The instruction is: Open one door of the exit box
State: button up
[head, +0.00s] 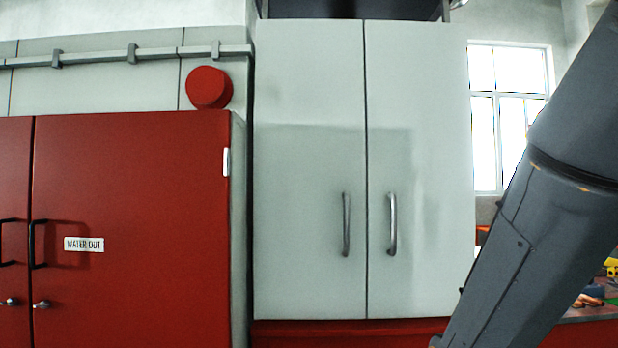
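A tall white cabinet with two doors stands in the middle of the head view. Its left door (300,170) and right door (425,160) are both shut, with a thin dark seam between them. Each has a vertical metal bar handle near the seam: the left handle (346,224) and the right handle (392,224). No label on it shows, so I cannot tell for certain that it is the exit box. My grey arm crosses the right side of the view, in front of the cabinet's lower right corner. My gripper is out of view.
A red cabinet (140,200) labelled "WATER OUT" stands at left, doors shut, with dark handles. A red round knob (209,88) and a grey rail (100,57) are above it. A red base (340,333) lies below the white doors. A window (508,110) is at right.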

aim_at(309, 259)
jog(key=z, duration=0.3)
jog(key=k, duration=0.7)
jog(key=z, duration=0.5)
jog(key=k, duration=0.5)
jog(key=u, duration=0.95)
jog(key=i, duration=1.15)
jog(key=z, duration=0.55)
jog(key=i, duration=0.55)
jog(key=z, duration=0.6)
